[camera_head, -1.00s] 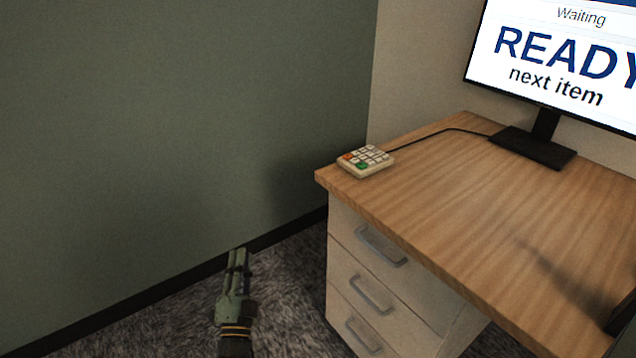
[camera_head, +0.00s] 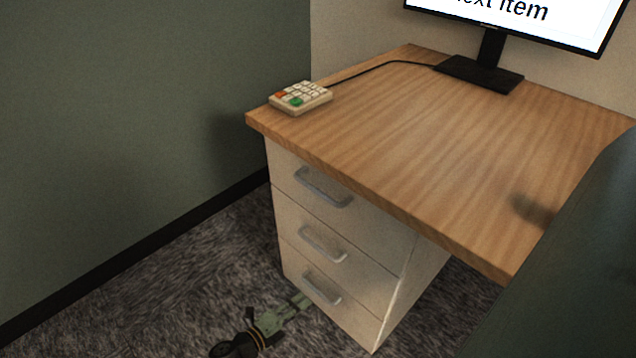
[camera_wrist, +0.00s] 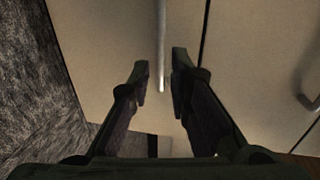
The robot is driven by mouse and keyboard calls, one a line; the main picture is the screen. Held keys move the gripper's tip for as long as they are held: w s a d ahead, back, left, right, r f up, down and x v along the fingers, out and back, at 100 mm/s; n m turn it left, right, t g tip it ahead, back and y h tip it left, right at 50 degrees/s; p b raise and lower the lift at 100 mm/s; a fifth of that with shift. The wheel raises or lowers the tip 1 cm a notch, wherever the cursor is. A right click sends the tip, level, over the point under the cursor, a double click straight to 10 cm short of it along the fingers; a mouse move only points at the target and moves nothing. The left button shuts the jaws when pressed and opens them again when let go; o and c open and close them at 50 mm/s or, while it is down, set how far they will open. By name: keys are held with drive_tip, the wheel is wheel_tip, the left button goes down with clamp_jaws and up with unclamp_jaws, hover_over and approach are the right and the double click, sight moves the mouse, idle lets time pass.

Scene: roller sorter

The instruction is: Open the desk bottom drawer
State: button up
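The desk (camera_head: 440,150) has a stack of three pale drawers under its left end, each with a grey bar handle, and all look shut. The bottom drawer (camera_head: 350,316) has its handle (camera_head: 321,288) near the floor. My gripper (camera_head: 303,302) is low in front of the bottom drawer, close to its handle. In the wrist view my gripper (camera_wrist: 160,80) has its two fingers apart, with a bar handle (camera_wrist: 161,45) lying ahead and between the tips. I cannot tell whether the fingers touch it. Another handle (camera_wrist: 308,104) shows at the right edge.
A keypad (camera_head: 300,97) and a monitor (camera_head: 490,50) stand on the desk top. A green wall (camera_head: 130,110) runs along the left. A dark panel (camera_head: 570,270) fills the lower right.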

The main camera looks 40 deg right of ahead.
sight(317, 291)
drive_tip(key=x, duration=0.7)
drive_tip(key=shift+w+d+f, duration=0.1)
drive_tip(key=shift+d, duration=0.2)
drive_tip(key=shift+c, duration=0.3)
clamp_jaws()
